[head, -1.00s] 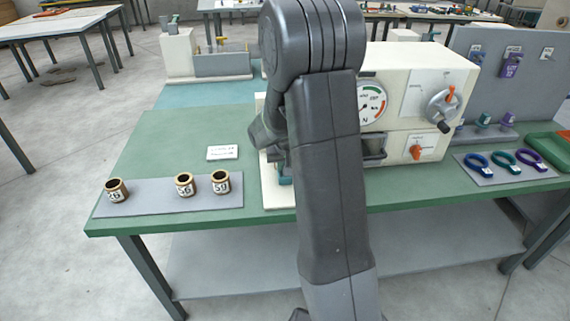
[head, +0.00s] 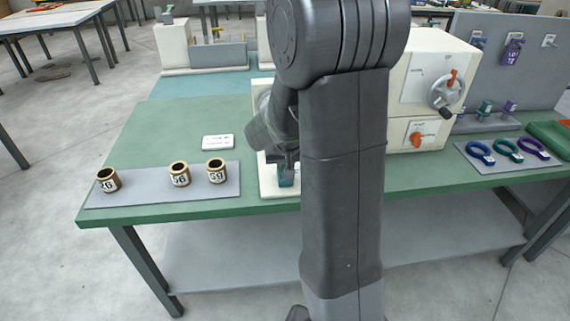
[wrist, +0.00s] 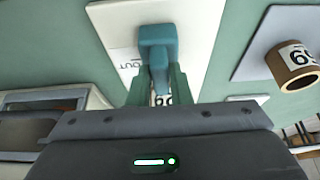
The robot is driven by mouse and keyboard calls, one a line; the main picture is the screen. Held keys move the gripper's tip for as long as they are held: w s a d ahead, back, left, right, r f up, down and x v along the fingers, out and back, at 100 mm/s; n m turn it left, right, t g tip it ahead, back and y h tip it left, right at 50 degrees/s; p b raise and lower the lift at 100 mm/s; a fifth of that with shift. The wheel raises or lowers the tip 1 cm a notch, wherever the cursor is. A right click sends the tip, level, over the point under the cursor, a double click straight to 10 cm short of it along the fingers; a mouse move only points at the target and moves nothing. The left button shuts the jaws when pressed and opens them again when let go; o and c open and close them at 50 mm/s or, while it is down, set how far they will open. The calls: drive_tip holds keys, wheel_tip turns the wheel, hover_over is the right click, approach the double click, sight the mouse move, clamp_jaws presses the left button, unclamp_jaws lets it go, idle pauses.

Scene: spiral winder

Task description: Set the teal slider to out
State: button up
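The teal slider (wrist: 158,45) stands on a white plate (wrist: 205,20) in the wrist view. The word OUT is printed on the plate left of the slider. My gripper (wrist: 160,82) has its two green fingers apart, one on each side of the slider's near part. I cannot tell whether they touch it. In the head view the slider (head: 287,178) shows as a small teal patch at the front of the cream machine, left of my arm. My arm hides much of the machine there.
Several numbered rings (head: 180,174) stand on a grey mat (head: 140,198) at the left. A white label card (head: 218,142) lies behind them. A crank (head: 447,93) and an orange knob (head: 416,139) are on the machine's right side. Coloured loops (head: 507,150) lie further right.

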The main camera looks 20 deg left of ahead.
drive_tip(key=o, duration=0.4)
drive_tip(key=shift+s+d, duration=0.1)
drive_tip(key=shift+s, duration=0.1)
drive_tip(key=shift+c, duration=0.2)
drive_tip(key=shift+r, duration=0.1)
drive_tip(key=v, duration=1.3)
drive_tip(key=shift+r, duration=0.3)
drive_tip(key=x, duration=1.3)
drive_tip(key=shift+f, duration=0.3)
drive_tip(key=shift+w+a, duration=0.2)
drive_tip(key=shift+w, duration=0.15)
drive_tip(key=shift+f, duration=0.1)
